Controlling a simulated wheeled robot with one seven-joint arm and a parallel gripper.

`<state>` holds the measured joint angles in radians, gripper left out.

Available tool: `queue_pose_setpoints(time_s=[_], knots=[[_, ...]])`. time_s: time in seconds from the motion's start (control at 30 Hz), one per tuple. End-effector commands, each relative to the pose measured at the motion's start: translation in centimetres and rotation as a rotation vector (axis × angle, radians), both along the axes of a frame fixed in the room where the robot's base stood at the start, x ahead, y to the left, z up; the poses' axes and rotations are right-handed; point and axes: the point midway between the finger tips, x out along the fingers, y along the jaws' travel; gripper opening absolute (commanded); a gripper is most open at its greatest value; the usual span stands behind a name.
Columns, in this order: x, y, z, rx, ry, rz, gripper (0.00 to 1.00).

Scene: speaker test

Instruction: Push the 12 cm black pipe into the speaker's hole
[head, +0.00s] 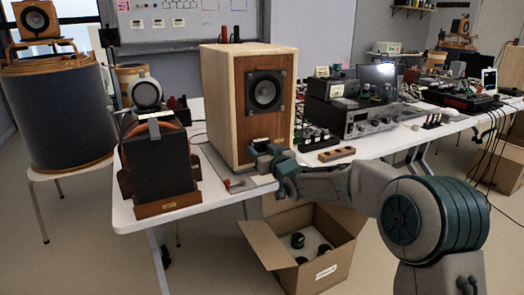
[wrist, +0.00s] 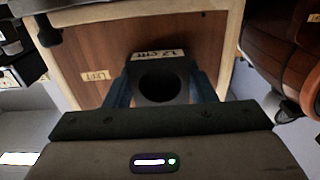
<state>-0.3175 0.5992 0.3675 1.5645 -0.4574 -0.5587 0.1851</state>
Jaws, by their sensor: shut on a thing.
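The speaker (head: 217,100) is a pale wooden box with a brown front and a black driver, standing on the white table. My gripper (head: 268,156) is at the lower part of its front. In the wrist view, my gripper (wrist: 161,72) is shut on the black pipe (wrist: 177,68), its two blue fingers on either side. The pipe bears a 12 CM label and shows its round dark opening. The pipe's far end points at the speaker's brown panel (wrist: 75,60). The speaker's hole is hidden, and I cannot tell whether the pipe touches or enters it.
An open cardboard box (head: 262,245) with black pieces inside is on the floor below my gripper. A dark speaker on a wooden base (head: 168,207) stands left on the table. A wooden block (head: 337,154) and electronics (head: 375,122) are to the right.

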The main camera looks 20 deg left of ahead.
Motion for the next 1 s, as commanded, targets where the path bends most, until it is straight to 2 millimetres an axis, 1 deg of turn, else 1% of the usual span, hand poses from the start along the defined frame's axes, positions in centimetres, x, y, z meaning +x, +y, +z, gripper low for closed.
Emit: queue_pose_setpoints(time_s=[0.07,0.1,0.13,0.17,0.6,1.0], knots=[[0.1,0.1,0.0,0.001,-0.001,0.000,0.23],[0.0,0.1,0.0,0.001,-0.001,0.000,0.61],[0.1,0.1,0.1,0.001,-0.001,0.000,0.70],[0.1,0.1,0.1,0.001,-0.001,0.000,0.76],[0.7,-0.7,0.2,0.003,-0.005,-0.014,0.76],[-0.3,0.6,0.1,0.002,-0.001,0.008,0.76]])
